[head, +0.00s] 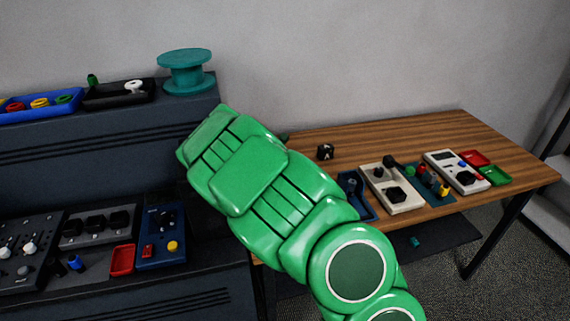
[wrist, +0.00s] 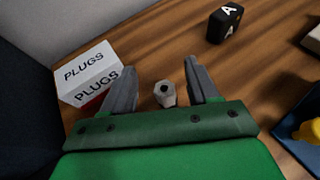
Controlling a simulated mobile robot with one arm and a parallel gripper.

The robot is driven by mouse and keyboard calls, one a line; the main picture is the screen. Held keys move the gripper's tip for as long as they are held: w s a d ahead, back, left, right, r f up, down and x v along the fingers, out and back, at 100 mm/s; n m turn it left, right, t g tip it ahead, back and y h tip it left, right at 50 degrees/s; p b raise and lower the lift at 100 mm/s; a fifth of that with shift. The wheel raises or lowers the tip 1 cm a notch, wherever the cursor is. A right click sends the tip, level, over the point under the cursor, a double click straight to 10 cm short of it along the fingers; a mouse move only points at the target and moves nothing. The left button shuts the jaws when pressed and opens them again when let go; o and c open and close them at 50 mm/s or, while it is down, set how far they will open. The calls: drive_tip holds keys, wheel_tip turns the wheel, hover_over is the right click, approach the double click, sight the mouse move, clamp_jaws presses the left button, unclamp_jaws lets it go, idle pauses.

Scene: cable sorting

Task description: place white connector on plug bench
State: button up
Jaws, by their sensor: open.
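In the wrist view the white connector (wrist: 165,94), a small pale piece with a dark hole in its end, is between the two grey fingers of my gripper (wrist: 160,64). The fingers are apart, with wood showing on both sides of the connector. It appears to rest on the wooden bench top (wrist: 165,40), beside a white block (wrist: 88,74) marked PLUGS. The bench also shows in the head view (head: 440,130). There my green arm hides the gripper, the connector and the PLUGS block.
A black block marked A (wrist: 225,22) stands farther back on the bench; it also shows in the head view (head: 325,152). Pale device boxes (head: 392,188) and coloured trays (head: 494,175) occupy the bench's right. A dark cabinet (head: 90,160) with a teal spool (head: 186,72) stands at left.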

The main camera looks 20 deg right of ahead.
drive_tip(key=shift+r, duration=1.25)
